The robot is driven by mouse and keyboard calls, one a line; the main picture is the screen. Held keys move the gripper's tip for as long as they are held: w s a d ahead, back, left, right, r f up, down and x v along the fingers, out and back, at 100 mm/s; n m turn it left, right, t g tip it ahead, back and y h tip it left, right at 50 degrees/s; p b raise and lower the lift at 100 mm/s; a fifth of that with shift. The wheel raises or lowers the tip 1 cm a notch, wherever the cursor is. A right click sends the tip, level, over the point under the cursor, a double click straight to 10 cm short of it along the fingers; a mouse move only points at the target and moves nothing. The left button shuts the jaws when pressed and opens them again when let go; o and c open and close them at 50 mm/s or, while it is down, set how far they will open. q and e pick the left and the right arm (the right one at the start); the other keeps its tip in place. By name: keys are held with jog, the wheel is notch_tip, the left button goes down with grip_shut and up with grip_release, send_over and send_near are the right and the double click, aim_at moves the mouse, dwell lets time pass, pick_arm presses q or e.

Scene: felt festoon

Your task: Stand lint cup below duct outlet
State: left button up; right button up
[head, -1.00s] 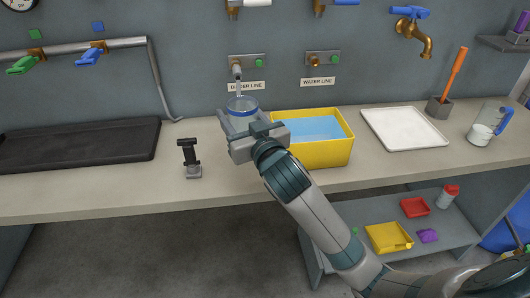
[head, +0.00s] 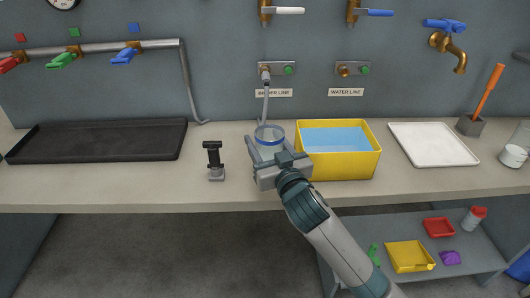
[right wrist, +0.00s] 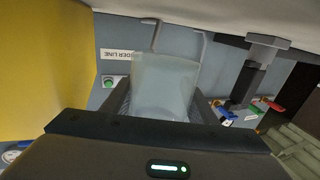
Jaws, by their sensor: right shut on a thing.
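The clear cup (head: 269,138) with a blue band is upright below the outlet (head: 265,75) above the BINDER LINE label. A thin pale line runs from this outlet down towards the cup's mouth; I cannot tell whether it is a tube or a stream. My right gripper (head: 268,158) is shut on the cup, its fingers on either side. In the right wrist view the cup (right wrist: 163,85) looks pale and translucent between the fingers. Whether its base touches the counter is hidden. My left gripper is not in view.
A yellow basin (head: 340,166) of blue liquid stands close to the right of the cup. A small black-handled stand (head: 214,160) is to its left, and a black tray (head: 97,140) farther left. A white tray (head: 433,145) lies beyond the basin.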

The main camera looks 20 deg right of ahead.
jog(key=shift+f, duration=1.95)
jog(key=o, duration=1)
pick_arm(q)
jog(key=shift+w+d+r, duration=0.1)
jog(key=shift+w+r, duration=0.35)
pick_arm(e)
jog(key=shift+o, duration=0.2)
